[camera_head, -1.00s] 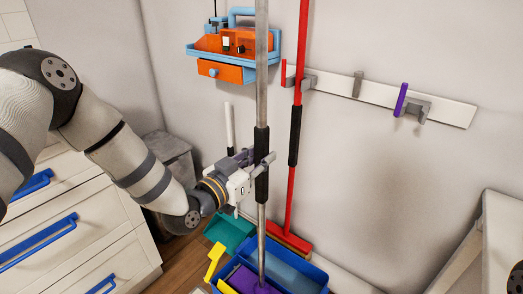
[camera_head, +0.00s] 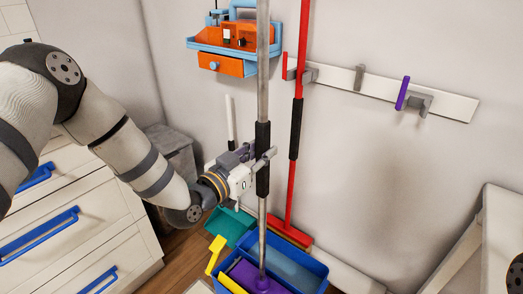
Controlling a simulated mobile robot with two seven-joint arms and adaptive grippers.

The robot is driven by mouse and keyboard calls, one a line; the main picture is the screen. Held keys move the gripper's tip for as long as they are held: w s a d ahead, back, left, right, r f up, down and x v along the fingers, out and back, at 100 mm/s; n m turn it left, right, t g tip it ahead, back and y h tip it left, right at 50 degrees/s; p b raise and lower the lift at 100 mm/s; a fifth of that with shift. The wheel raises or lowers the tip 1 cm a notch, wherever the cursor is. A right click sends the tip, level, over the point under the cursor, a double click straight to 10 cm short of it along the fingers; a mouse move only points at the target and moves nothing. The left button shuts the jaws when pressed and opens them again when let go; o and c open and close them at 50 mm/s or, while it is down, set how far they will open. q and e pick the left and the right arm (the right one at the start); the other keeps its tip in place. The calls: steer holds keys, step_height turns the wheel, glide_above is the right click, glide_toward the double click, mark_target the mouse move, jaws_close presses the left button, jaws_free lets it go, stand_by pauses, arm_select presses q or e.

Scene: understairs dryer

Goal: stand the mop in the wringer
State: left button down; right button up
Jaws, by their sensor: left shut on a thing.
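The mop (camera_head: 263,75) is a long grey metal pole with a black grip sleeve and a purple head (camera_head: 262,284). It stands nearly upright at the middle of the view. My left gripper (camera_head: 263,160) is shut on the mop at the black sleeve. The mop's purple head is at the blue bucket (camera_head: 318,263), over the purple and yellow part at its left side, which looks like the wringer (camera_head: 236,269). I cannot tell whether the head rests inside the wringer or just above it. My right gripper is not in view.
A red broom (camera_head: 299,75) hangs on the white wall rail (camera_head: 445,105) behind the mop. An orange and blue caddy (camera_head: 205,45) is on the wall. A teal dustpan (camera_head: 232,226) is left of the bucket. White drawers (camera_head: 85,205) stand left; a pale unit (camera_head: 500,225) stands right.

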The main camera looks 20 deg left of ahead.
arm_select(q)
steer(key=shift+r, duration=0.1)
steer(key=c, duration=1.3)
jaws_free()
steer(key=o, duration=0.8)
